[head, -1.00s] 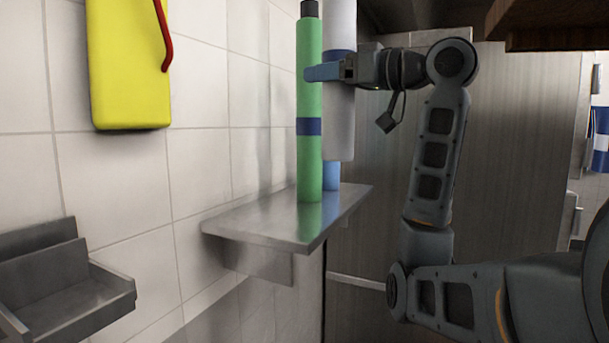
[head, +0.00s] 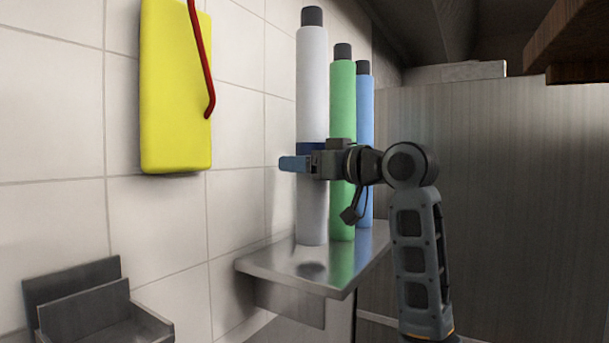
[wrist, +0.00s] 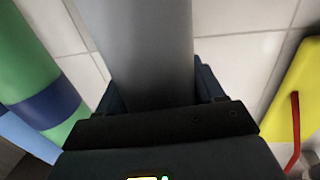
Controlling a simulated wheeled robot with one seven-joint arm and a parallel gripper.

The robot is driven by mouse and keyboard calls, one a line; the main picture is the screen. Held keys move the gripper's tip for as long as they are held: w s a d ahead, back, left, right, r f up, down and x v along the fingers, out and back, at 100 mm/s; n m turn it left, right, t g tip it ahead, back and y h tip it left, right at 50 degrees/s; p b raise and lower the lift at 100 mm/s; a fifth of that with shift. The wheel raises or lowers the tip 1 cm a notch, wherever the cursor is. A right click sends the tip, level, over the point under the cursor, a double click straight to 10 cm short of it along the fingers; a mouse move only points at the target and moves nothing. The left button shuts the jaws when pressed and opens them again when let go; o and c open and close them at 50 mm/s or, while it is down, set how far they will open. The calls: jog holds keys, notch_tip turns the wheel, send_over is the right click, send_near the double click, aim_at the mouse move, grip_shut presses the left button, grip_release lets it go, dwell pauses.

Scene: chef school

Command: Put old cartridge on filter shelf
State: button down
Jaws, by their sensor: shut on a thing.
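The old cartridge, a grey-white cylinder with a dark cap (head: 312,85), is upright at the left front of the filter shelf (head: 265,267) in the head view. My gripper (head: 297,163) is shut on it near its dark blue band. In the wrist view the grey cylinder (wrist: 148,45) runs between the fingers. Its lower end looks slightly above the metal shelf, with a dark shadow on the shelf in front; I cannot tell for sure whether they touch. A green cartridge (head: 342,100) and a blue cartridge (head: 364,115) stand upright on the shelf to its right.
A tiled wall (head: 240,70) runs along the left, with a yellow board-like thing (head: 170,90) and a red handle (head: 200,60) on it. A metal holder (head: 85,305) is at lower left. The shelf's front part is bare.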

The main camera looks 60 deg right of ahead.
jog(key=shift+f, duration=1.3)
jog(key=shift+c, duration=0.7)
grip_release()
jog(key=b+v, duration=0.6)
jog(key=v, duration=0.6)
jog(key=shift+r, duration=0.15)
